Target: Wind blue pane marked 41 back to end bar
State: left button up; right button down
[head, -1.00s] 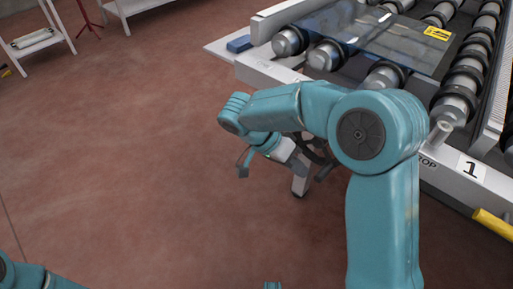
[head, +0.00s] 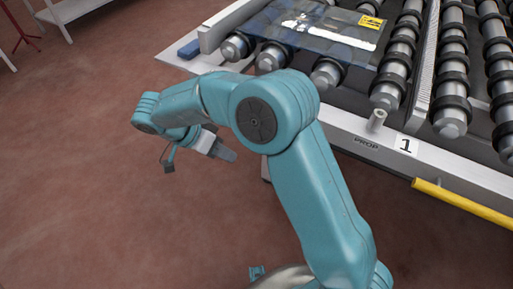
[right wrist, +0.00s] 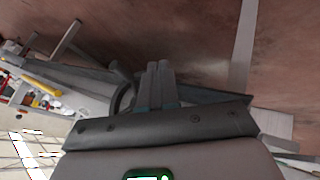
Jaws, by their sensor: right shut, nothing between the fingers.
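A bluish see-through pane (head: 318,34) lies flat on the rollers at the top of the head view. It has a yellow label (head: 371,22) at its right corner, too small to read. A white rail (head: 350,127) runs along the near end of the roller bed; I cannot tell whether it is the end bar. My right gripper (head: 226,154) hangs below and left of the bed, clear of the pane. In the right wrist view its fingers (right wrist: 158,84) are together and empty. A dark curved part (right wrist: 122,92) shows behind them. My left gripper is out of view.
A yellow bar (head: 465,204) sticks out at the lower right, near a plate marked 1 (head: 407,145). A blue block (head: 189,49) sits at the bed's left corner. A white rack (head: 70,10) stands at the upper left. The brown floor (head: 80,180) is open at left.

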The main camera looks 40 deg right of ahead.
notch_tip(320, 180, up, 5)
jog(key=s+p, duration=0.1)
jog(key=p, duration=0.2)
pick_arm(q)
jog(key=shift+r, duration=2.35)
pick_arm(e)
jog(key=s+d+f, duration=0.6)
jog(key=shift+s+d+f, duration=0.3)
jog(key=shift+d+f, duration=0.1)
jog(key=shift+s, duration=0.1)
pick_arm(q)
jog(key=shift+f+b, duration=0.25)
jog(key=shift+b, duration=0.25)
pick_arm(e)
jog(key=shift+s+d+n+g+h, duration=0.15)
jog(key=shift+n+g+h, duration=0.15)
jog(key=shift+g+h, duration=0.3)
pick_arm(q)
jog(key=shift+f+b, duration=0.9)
pick_arm(e)
jog(key=shift+s+d+r+g, duration=0.1)
jog(key=shift+s+r+g, duration=0.25)
jog(key=shift+g, duration=0.35)
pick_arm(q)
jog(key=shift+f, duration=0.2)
pick_arm(e)
jog(key=shift+s, duration=0.25)
